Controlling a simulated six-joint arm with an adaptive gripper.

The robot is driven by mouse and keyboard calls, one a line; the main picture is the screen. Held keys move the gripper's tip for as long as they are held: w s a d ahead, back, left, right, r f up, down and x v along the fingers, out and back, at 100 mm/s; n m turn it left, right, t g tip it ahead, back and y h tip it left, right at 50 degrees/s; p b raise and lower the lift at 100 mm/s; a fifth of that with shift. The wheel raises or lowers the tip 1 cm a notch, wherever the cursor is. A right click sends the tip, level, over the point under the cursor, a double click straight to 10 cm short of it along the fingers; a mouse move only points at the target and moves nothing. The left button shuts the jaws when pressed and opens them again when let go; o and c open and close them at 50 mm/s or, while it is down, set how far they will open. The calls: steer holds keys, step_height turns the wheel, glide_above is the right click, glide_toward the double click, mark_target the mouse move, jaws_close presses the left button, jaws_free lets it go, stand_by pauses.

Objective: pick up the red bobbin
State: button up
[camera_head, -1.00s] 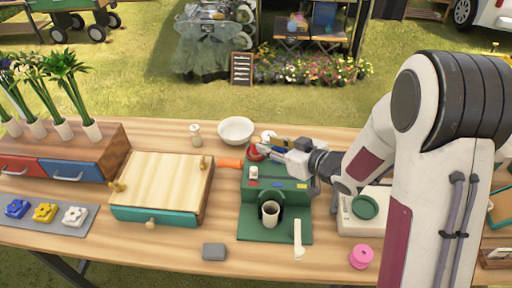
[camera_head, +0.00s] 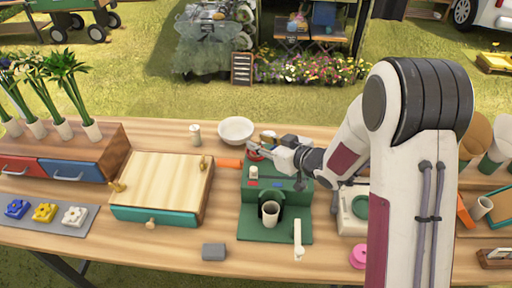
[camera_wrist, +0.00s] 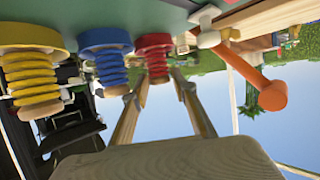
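The red bobbin (camera_wrist: 155,58) stands on the green machine (camera_head: 282,226), on a wide red base disc. The wrist view is upside down, so the bobbin seems to hang. A blue bobbin (camera_wrist: 105,62) and a yellow bobbin (camera_wrist: 33,75) stand beside it. In the head view the red bobbin (camera_head: 253,153) is partly seen at the machine's back left. My gripper (camera_wrist: 160,78) is open, its two fingers pointing at the red bobbin, one tip on each side of its upper end. I see small gaps, but contact is hard to judge. In the head view my gripper (camera_head: 268,152) reaches in from the right.
An orange handle (camera_head: 229,163) sticks out left of the red bobbin. A white bowl (camera_head: 236,130) stands behind it. A wooden-lidded box (camera_head: 160,185) stands left. A cup (camera_head: 270,212) stands in the machine's front. A pink spool (camera_head: 358,256) lies right. The front table edge is mostly clear.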

mark_target(259, 142)
steer(key=shift+w+a+f, duration=0.15)
steer(key=shift+w+a, duration=0.1)
stand_by(0.3)
steer(key=c, duration=0.7)
steer(key=shift+r, duration=5.05)
